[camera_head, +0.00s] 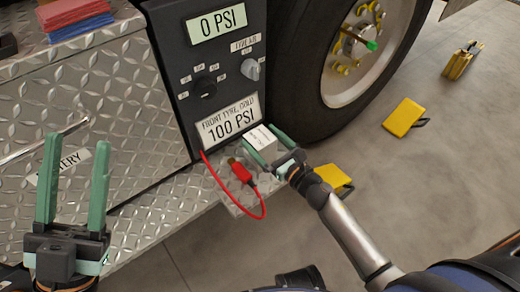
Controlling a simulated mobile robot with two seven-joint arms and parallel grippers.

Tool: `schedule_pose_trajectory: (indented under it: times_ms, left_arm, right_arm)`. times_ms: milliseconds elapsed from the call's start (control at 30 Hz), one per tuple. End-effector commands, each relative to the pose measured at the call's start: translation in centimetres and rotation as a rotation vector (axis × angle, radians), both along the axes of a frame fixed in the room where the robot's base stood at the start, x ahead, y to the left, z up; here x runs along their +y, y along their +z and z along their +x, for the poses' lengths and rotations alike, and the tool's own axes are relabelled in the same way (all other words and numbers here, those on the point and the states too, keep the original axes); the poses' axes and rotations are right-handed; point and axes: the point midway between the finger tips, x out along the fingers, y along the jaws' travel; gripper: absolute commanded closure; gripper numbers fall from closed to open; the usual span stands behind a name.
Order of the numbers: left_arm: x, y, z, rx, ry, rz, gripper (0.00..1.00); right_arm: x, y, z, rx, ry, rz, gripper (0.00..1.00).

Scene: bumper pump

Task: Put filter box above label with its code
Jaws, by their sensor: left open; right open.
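A small white box with dark print (263,139), likely the filter box, is by the diamond-plate step below the gauge panel. The print is too small to read. My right gripper (260,132) has its green fingers open on either side of this box; I cannot tell whether they touch it. My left gripper (74,142) is open and empty, upright in front of the diamond-plate cabinet at the left. No label with a readable filter code shows; a partly hidden "BATTERY" label (74,162) is behind the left gripper.
The gauge panel (185,72) reads 0 PSI, above a 100 PSI placard (228,121). A red clamp (241,173) with a red cable lies on the step (236,205). A large tyre (300,75) stands right of the panel. Yellow chocks (404,117) lie on the floor.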

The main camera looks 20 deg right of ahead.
Motion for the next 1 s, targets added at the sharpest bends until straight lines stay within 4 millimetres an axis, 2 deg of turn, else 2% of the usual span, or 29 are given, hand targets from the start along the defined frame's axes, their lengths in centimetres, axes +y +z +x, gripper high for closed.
schedule_pose_trajectory:
  times_ms: [133,367,1000]
  left_arm:
    - [-0.02,-0.18,0.02,0.0,0.0,0.002,0.5]
    - [-0.03,-0.18,0.03,0.001,0.001,0.003,0.5]
    - [-0.1,-0.27,-0.01,0.001,-0.003,0.011,0.5]
  right_arm:
    - [0.44,-0.06,1.05,0.002,0.0,0.002,0.0]
    - [0.47,-0.04,1.13,0.002,0.0,0.002,0.0]
    - [0.47,-0.03,1.09,0.001,0.0,0.002,0.71]
